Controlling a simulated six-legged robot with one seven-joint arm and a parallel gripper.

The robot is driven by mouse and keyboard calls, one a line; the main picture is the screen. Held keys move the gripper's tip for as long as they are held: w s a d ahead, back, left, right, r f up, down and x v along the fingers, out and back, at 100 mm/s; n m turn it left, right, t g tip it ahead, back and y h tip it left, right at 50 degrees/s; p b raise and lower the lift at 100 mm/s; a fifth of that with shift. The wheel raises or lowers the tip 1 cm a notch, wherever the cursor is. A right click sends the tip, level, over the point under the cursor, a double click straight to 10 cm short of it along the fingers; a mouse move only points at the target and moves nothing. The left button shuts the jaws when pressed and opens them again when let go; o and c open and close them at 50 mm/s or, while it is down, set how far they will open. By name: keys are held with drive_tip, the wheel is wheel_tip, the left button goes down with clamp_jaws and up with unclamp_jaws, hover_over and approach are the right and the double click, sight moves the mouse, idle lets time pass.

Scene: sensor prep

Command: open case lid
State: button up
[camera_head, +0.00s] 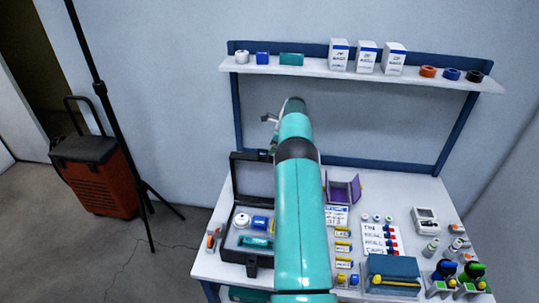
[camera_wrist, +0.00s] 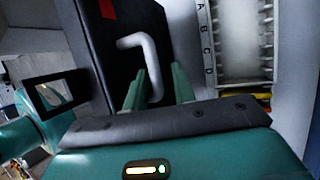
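The black case (camera_head: 252,260) stands at the left of the worktable in the head view. Its tray is exposed, holding a white round item, a blue item and a teal item. A black-framed lid (camera_head: 236,178) stands upright at its back; my arm covers its right part. The handle sits on a black panel (camera_wrist: 105,45) with a red mark. I cannot tell whether a finger touches it.
A purple open box (camera_head: 343,190), a label board (camera_head: 375,240), a blue-teal box (camera_head: 393,272) and small bottles crowd the table's right. A shelf (camera_head: 315,66) runs above. A lettered rack (camera_wrist: 208,60) lies right of the handle. A tripod (camera_head: 118,140) stands left.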

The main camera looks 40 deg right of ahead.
drive_tip(key=shift+w+a+r, duration=0.1)
drive_tip(key=shift+w+r, duration=0.05)
drive_tip(key=shift+w, duration=0.05)
idle(0.3)
drive_tip(key=shift+v, duration=3.65)
drive_tip(key=shift+s, duration=0.1)
